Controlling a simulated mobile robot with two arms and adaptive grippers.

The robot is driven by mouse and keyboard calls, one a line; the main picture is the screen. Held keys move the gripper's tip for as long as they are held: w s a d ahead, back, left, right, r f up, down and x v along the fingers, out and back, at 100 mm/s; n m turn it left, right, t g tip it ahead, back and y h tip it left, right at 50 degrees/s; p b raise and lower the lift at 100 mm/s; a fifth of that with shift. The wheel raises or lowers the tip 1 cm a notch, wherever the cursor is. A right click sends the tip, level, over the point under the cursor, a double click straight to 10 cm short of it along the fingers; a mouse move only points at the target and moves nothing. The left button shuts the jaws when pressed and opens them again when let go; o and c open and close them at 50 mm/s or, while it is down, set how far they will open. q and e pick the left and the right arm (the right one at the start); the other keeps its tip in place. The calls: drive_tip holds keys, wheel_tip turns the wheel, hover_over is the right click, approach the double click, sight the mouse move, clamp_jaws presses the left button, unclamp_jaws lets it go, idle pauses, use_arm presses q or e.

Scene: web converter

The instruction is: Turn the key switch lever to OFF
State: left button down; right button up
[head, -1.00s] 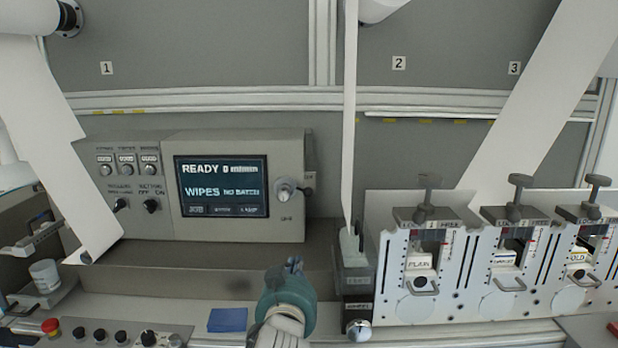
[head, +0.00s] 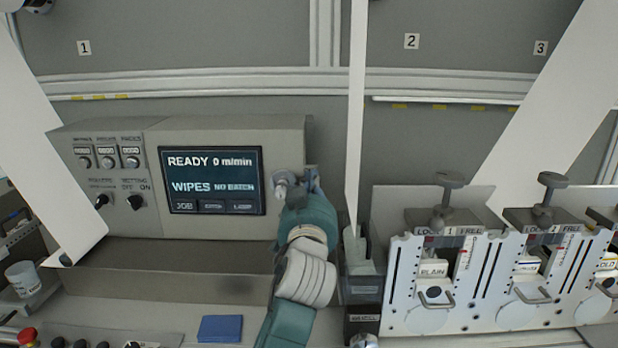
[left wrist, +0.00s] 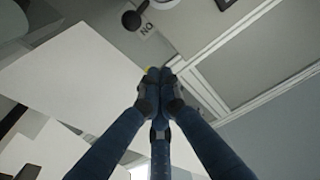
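The key switch (head: 284,187) is a silver round barrel on the console, just right of the screen. In the left wrist view its lever seems to be the dark stem with a black ball end (left wrist: 132,19), beside a label (left wrist: 147,30) that seems to read ON. My left gripper (head: 312,178) is right beside the switch and hides the lever in the head view. In the left wrist view its fingertips (left wrist: 158,76) are together with nothing seen between them, and appear apart from the ball end. Contact cannot be told from the head view. My right gripper is not in view.
The console screen (head: 212,181) reads READY, 0 m/min, WIPES. A white web (head: 355,120) hangs just right of my gripper. White slotted units (head: 400,290) stand further right. A blue pad (head: 220,328) lies in front.

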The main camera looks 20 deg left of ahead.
use_arm(q)
drive_tip(key=p+x, duration=0.2)
drive_tip(key=x, duration=0.6)
drive_tip(key=shift+w+a+p, duration=0.1)
drive_tip(key=shift+a+p, duration=0.05)
drive_tip(key=shift+p, duration=0.15)
drive_tip(key=f, duration=0.2)
drive_tip(key=s+f, duration=0.1)
drive_tip(key=shift+s+a+f+p, duration=0.15)
drive_tip(key=shift+a+f+p, duration=0.05)
drive_tip(key=shift+f+p, duration=0.15)
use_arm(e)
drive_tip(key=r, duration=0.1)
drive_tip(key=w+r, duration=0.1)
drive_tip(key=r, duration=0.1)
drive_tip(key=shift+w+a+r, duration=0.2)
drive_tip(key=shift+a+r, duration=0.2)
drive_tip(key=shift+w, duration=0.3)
use_arm(q)
drive_tip(key=shift+f, duration=0.1)
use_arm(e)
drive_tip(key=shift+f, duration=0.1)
